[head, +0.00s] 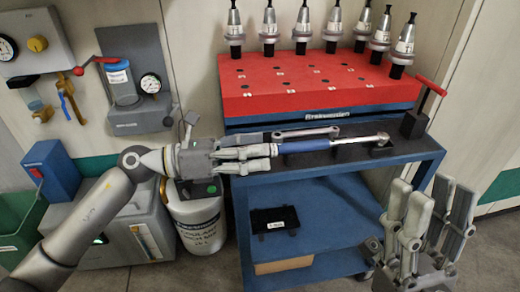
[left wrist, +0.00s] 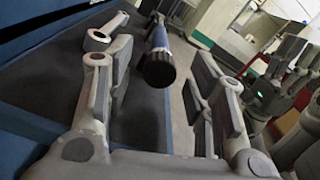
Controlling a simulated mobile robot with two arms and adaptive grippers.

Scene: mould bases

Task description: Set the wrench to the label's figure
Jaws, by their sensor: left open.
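The torque wrench has a blue handle (head: 310,145) and a silver head (head: 380,138). It lies across dark supports on the cart's black top. My left gripper (head: 270,157) is open at the handle's left end. In the left wrist view the wrench's dark round end (left wrist: 159,69) shows between the spread fingers, and I see no finger closed on it. My right gripper (head: 430,200) is open and empty at the lower right, apart from the cart. A small black item with a white label (head: 275,221) lies on the lower shelf; its figure is too small to read.
A grey tool (head: 305,132) lies behind the wrench. A red block (head: 310,85) with several tool holders stands at the cart's back. A black stand with a red lever (head: 415,122) is at the right. A white canister (head: 198,215) stands left of the blue cart (head: 310,190).

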